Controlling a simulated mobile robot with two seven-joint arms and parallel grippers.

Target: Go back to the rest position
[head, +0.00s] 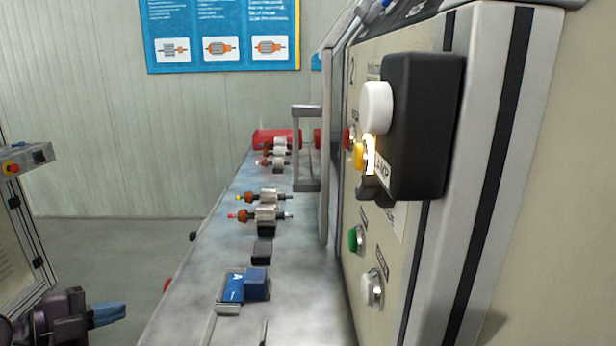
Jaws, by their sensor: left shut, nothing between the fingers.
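My left gripper (120,312) is at the lower left, with its blue fingers shut and empty. It is over the grey floor, to the left of the metal workbench (190,292) and apart from it. Its dark wrist is cut off by the bottom of the picture. My right gripper is not in view.
A machine panel (400,265) with white, green and lit yellow buttons and a black box (425,125) stands close on the right. Several armatures (266,214) and a blue fixture (234,288) sit on the bench. A frame with a grey control box (35,157) stands at left. Floor (110,255) between is clear.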

